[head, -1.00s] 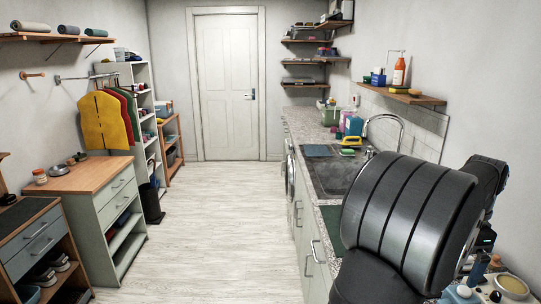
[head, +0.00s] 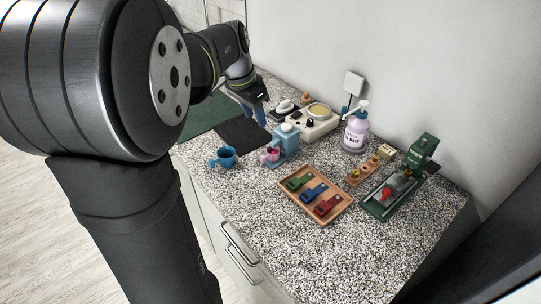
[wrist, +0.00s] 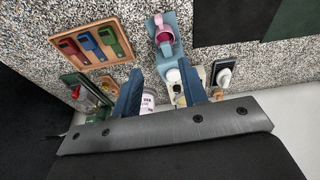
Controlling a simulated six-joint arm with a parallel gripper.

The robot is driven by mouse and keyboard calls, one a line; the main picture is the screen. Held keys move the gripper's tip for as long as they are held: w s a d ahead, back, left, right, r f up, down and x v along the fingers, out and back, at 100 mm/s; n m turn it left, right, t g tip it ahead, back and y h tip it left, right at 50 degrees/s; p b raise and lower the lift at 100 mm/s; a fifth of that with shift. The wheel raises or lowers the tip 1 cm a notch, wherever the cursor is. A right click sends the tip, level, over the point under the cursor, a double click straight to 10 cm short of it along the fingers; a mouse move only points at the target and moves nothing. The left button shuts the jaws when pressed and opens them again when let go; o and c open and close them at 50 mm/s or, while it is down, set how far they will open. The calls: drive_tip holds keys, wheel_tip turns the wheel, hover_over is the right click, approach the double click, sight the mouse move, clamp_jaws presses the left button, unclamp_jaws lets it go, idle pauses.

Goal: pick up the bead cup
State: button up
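Two cups could be the bead cup; I cannot tell which. A pink cup (head: 270,156) stands at the foot of a light-blue dispenser (head: 287,142) on the speckled counter. A blue cup with a side handle (head: 223,157) stands apart to its left. In the wrist view the pink cup (wrist: 165,36) sits at the dispenser's far end, beyond my fingers. No blue cup shows clearly there. My gripper (head: 248,114) hangs behind the cups, near the wall side. Its blue fingers are spread with nothing held between them in the wrist view (wrist: 160,88).
A wooden tray (head: 310,218) with green, blue and red clips lies right of the dispenser. A pump bottle (head: 355,135), a cream appliance (head: 306,126) and a green press (head: 408,180) stand along the wall. The counter's front area is bare.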

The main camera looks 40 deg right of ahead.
drive_tip(key=a+h, duration=0.1)
drive_tip(key=a, duration=0.2)
approach(263, 157)
drive_tip(key=shift+n+t, duration=0.3)
drive_tip(key=shift+n, duration=0.1)
drive_tip(key=x, duration=0.5)
drive_tip(key=shift+d+r, duration=0.1)
drive_tip(key=shift+x, duration=2.65)
drive_tip(key=shift+s+h, duration=0.15)
drive_tip(key=shift+h, duration=0.15)
clamp_jaws()
